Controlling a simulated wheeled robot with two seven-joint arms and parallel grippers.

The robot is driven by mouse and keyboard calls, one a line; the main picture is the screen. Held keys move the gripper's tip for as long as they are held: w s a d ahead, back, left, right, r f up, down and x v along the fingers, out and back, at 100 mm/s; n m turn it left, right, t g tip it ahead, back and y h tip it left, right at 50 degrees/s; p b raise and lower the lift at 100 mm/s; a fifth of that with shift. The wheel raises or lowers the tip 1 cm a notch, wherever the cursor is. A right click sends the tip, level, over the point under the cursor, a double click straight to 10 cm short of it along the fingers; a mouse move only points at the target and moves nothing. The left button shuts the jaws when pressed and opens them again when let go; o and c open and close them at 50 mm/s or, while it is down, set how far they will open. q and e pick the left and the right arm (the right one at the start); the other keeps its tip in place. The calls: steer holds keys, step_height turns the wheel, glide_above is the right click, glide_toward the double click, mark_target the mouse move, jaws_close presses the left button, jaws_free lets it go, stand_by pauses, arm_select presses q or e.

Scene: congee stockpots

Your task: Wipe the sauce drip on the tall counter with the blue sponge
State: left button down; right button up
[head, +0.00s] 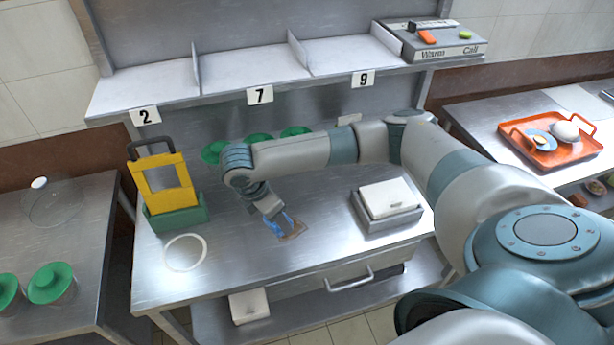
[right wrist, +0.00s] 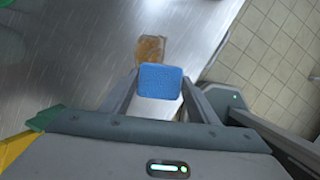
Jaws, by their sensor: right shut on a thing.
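The blue sponge (right wrist: 160,82) is held between the fingertips of my right gripper (right wrist: 158,92). In the head view my right gripper (head: 277,216) reaches over the middle of the steel counter (head: 240,245), and only part of the sponge (head: 277,227) shows. The sauce drip (head: 292,230) is a brown patch on the counter, right beside the sponge. In the right wrist view the drip (right wrist: 150,48) shows just beyond the sponge's far edge. I cannot tell whether the sponge touches the counter. My left gripper is not in view.
A yellow-and-green caddy (head: 175,212) and a white ring (head: 185,252) are to the left. Green lids (head: 258,140) stand behind my arm, under a numbered shelf (head: 240,80). An orange tray (head: 545,150) sits on the right table.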

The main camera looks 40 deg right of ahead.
steer(key=d+f+n+t+y+p, duration=0.2)
steer(key=d+n+p, duration=0.3)
steer(key=d+n, duration=0.5)
steer(key=n+t, duration=0.1)
steer(key=n, duration=0.2)
steer(key=shift+w+d, duration=0.3)
steer(key=shift+w, duration=0.1)
